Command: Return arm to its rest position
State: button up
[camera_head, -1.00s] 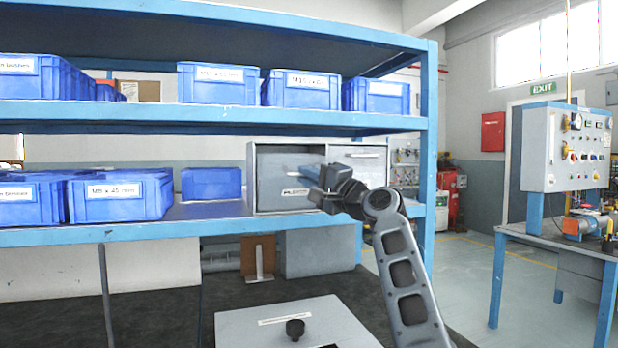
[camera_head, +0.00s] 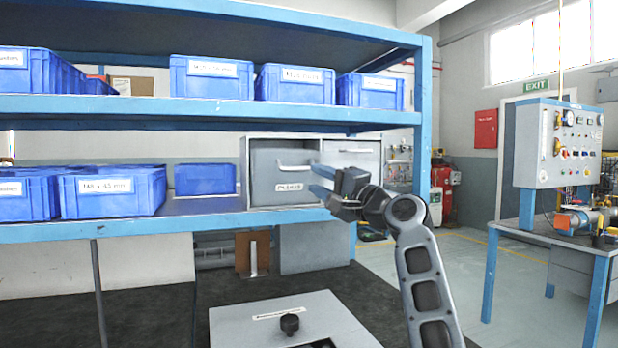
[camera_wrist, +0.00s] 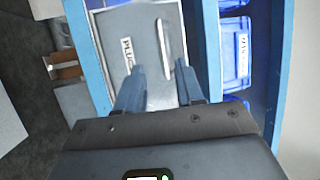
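My gripper (camera_head: 322,181) is in front of the right part of the grey drawer cabinet on the lower shelf. Its two blue fingers point toward the cabinet and stand apart with nothing between them. The labelled left drawer (camera_head: 283,174) of the cabinet has a light bar handle and looks shut. In the wrist view my gripper (camera_wrist: 160,88) is open, and the drawer front (camera_wrist: 125,45) with its label and handle (camera_wrist: 164,50) lies beyond the fingertips. The fingers look clear of the handle.
Blue labelled bins (camera_head: 112,193) stand on the lower shelf, with more (camera_head: 294,84) on the shelf above. A blue upright post (camera_head: 421,120) stands close to my arm. A grey box with a black knob (camera_head: 290,324) is below. Open floor lies right, before the control-panel bench (camera_head: 556,150).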

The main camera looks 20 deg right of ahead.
jog(key=shift+v, duration=0.9)
jog(key=s+f+g+h, duration=0.1)
jog(key=s+f+h, duration=0.25)
jog(key=f, duration=0.85)
jog(key=s+f+h, duration=0.2)
jog(key=s+f, duration=0.3)
jog(key=f, duration=0.6)
jog(key=s+f+n+g+h+p, duration=0.1)
jog(key=s+f+n+h, duration=0.1)
jog(key=s+f, duration=1.2)
jog(key=s+a+f+n+g+h, duration=0.1)
jog(key=s+n, duration=0.1)
jog(key=s, duration=0.9)
jog(key=s+a+f+n+g, duration=0.1)
jog(key=s+f+n, duration=0.15)
jog(key=s, duration=0.85)
jog(key=s+a+r+n, duration=0.1)
jog(key=s+r, duration=0.3)
jog(key=s, duration=0.4)
jog(key=s+a+r+n+p, duration=0.1)
jog(key=s+r+n, duration=0.3)
jog(key=s, duration=0.5)
jog(key=shift+a+r+n, duration=0.15)
jog(key=shift+a+n, duration=0.2)
jog(key=shift+a, duration=0.25)
